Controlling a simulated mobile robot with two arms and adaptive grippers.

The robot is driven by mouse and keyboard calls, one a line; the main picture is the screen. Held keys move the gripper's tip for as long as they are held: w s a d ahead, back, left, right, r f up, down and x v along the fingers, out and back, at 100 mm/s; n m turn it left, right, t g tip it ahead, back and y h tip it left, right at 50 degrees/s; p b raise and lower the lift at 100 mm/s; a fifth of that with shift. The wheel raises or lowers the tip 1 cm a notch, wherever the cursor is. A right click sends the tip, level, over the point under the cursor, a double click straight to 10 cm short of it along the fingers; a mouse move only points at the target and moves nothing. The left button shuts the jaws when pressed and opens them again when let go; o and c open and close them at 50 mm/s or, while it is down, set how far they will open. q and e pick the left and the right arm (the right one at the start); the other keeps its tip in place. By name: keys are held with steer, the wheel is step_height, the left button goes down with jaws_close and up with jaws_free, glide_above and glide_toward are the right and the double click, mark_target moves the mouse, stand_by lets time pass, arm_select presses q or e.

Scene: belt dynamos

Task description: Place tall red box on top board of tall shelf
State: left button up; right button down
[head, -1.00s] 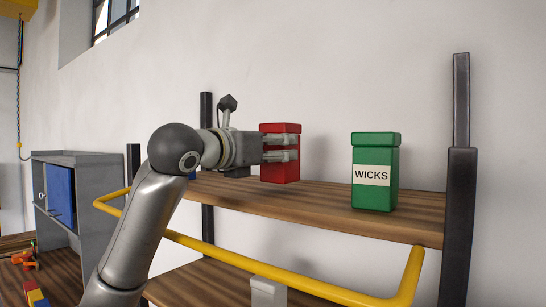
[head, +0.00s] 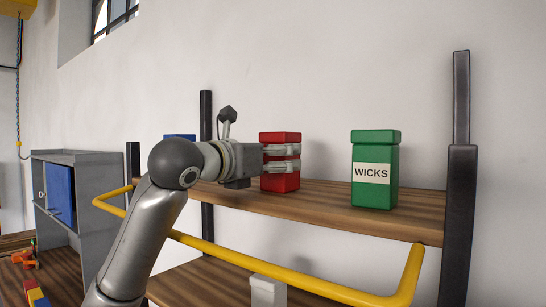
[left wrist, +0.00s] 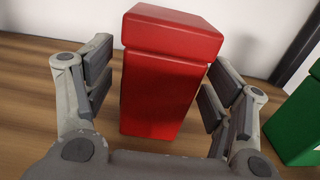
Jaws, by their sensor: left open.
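The tall red box (head: 280,183) stands upright on the wooden top board (head: 320,208) of the tall shelf. In the left wrist view the red box (left wrist: 160,92) is between the finger pads of my left gripper (left wrist: 158,100), with a visible gap on its left side and a narrow one on its right. My left gripper (head: 282,160) is open around the box in the head view, its fingers crossing the upper part of it. My right gripper is out of view.
A green box labelled WICKS (head: 375,170) stands to the right on the same board. A yellow rail (head: 285,276) runs along the shelf front. Dark posts (head: 459,190) bound the shelf. A blue thing (head: 180,136) shows behind my arm. A grey cabinet (head: 75,160) stands left.

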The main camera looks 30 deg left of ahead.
arm_select(q)
steer(key=shift+r, duration=0.15)
steer(key=shift+s+r, duration=0.1)
steer(key=shift+s, duration=0.15)
steer(key=s, duration=1.1)
steer(key=shift+s+a, duration=0.25)
steer(key=shift+a, duration=0.15)
